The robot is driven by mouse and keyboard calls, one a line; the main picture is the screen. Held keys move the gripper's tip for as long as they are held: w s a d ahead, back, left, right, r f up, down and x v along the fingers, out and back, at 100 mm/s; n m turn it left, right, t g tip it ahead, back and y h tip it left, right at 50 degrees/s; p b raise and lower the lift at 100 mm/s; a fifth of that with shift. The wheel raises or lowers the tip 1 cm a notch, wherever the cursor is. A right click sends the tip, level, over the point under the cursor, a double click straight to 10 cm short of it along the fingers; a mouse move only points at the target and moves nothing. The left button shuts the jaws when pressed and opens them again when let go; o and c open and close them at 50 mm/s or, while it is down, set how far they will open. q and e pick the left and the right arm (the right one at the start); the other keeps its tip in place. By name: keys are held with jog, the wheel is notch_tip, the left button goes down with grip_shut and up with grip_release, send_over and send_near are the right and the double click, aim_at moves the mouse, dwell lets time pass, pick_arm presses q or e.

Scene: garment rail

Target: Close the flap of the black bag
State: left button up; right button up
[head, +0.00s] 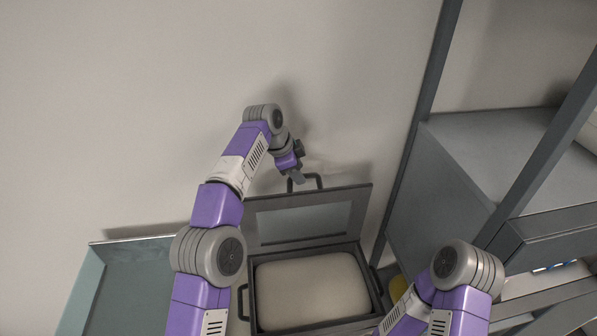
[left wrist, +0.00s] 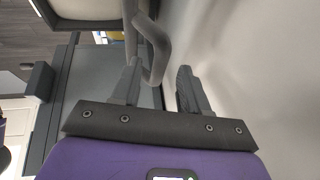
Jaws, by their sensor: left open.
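The black bag (head: 252,300) stands open at the bottom middle of the head view, with a pale, cushion-like filling inside. Its flap (head: 310,194) is raised at the back against the wall side and has a lighter grey inner panel. A dark looped handle (head: 319,178) sticks up from the flap's top edge. My left gripper (head: 297,178) is at this handle, above the flap. In the left wrist view my left gripper (left wrist: 158,70) is open, with the handle loop (left wrist: 157,48) reaching between or just in front of its fingers. Contact is unclear. My right gripper is out of view.
A dark-framed shelf unit (head: 440,200) stands close on the right. A plain pale wall (head: 130,110) lies behind the bag. A grey-green box-like piece (head: 130,285) is at the lower left. Something yellow (head: 398,288) sits right of the bag.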

pick_arm(q)
jog(key=shift+w+d+f, duration=0.1)
jog(key=shift+d+f, duration=0.15)
jog(key=shift+f, duration=0.3)
grip_shut()
